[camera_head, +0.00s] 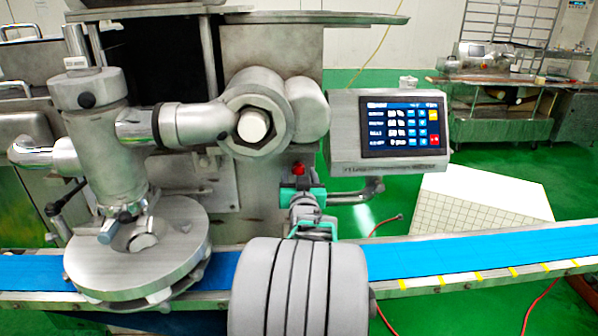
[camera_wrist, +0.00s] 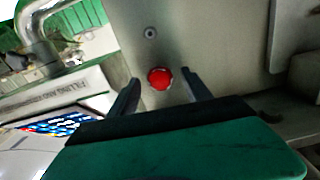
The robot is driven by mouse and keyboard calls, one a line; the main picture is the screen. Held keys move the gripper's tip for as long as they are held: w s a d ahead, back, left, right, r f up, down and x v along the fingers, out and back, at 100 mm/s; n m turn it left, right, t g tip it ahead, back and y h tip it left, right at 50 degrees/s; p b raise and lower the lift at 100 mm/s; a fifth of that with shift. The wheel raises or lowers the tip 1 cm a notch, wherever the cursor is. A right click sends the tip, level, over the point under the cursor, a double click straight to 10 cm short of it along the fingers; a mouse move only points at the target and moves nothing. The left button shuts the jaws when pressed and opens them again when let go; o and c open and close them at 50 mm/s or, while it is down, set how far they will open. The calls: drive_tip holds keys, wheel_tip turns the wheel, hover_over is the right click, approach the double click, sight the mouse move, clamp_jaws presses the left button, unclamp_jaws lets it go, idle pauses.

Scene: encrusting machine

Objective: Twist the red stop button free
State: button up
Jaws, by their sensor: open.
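The red stop button (camera_head: 298,169) sits on the grey metal face of the machine, just above my gripper in the head view. In the wrist view the round red button (camera_wrist: 160,78) lies ahead, between my two dark fingers. My gripper (camera_wrist: 158,86) is open, with one finger on each side of the button and a visible gap on both sides. I cannot tell whether the fingertips reach the panel. In the head view my gripper (camera_head: 300,182) shows small and partly hidden behind my own wrist and arm.
A control box with a lit touchscreen (camera_head: 402,126) is mounted right of the button, with a bent pipe (camera_head: 357,193) below it. A blue conveyor belt (camera_head: 440,257) runs across the front. A thick metal cylinder head (camera_head: 255,115) juts out above left of the button.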

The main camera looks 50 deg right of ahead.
drive_tip(key=shift+w+d, duration=0.4)
drive_tip(key=shift+d, duration=0.05)
drive_tip(key=shift+c, duration=0.5)
clamp_jaws()
